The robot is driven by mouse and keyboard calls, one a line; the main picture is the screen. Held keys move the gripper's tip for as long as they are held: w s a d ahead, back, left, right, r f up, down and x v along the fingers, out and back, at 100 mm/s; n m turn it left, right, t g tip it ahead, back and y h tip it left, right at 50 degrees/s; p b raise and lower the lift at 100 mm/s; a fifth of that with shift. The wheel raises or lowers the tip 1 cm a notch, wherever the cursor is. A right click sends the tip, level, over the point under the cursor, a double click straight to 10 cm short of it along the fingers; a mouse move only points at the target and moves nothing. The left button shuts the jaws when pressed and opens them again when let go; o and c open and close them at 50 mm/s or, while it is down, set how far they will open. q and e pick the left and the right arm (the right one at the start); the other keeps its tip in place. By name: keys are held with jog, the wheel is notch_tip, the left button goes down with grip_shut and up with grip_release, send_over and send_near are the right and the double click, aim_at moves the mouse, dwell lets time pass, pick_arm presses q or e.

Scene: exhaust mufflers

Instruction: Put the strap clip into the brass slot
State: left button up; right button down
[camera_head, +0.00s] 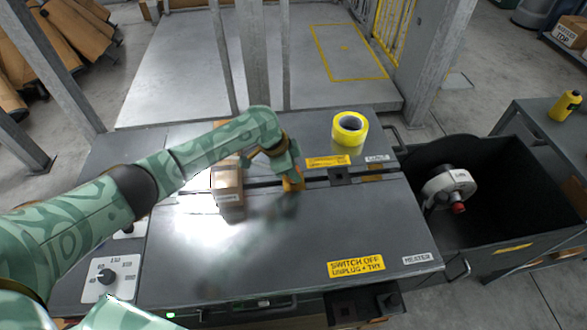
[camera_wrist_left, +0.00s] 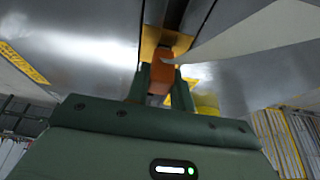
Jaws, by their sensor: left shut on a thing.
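My left gripper (camera_head: 290,172) is over the seam of the dark metal bench, right of a brown box. In the wrist view my left gripper (camera_wrist_left: 161,78) is shut on the orange strap clip (camera_wrist_left: 161,66), which sticks out past the fingertips. The brass slot (camera_wrist_left: 149,44) is straight ahead of the clip, a yellow metal piece with a dark gap. The clip's tip overlaps the brass in this view; I cannot tell whether it is inside the gap. In the head view the orange clip (camera_head: 293,185) shows small at the fingertips. My right gripper is not in view.
The brown box (camera_head: 228,182) stands close left of my gripper. A yellow tape roll (camera_head: 349,129) is at the back right. A dark bin (camera_head: 510,210) with a white blower (camera_head: 447,186) stands right. The front of the bench top (camera_head: 270,255) is clear.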

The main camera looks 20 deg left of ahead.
pick_arm(q)
jog(key=shift+f, duration=0.35)
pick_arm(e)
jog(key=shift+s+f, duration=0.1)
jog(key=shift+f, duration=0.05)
pick_arm(q)
jog(key=o, duration=1)
jog(key=p+v, duration=0.7)
jog(key=v, duration=0.9)
jog(key=shift+r, duration=0.15)
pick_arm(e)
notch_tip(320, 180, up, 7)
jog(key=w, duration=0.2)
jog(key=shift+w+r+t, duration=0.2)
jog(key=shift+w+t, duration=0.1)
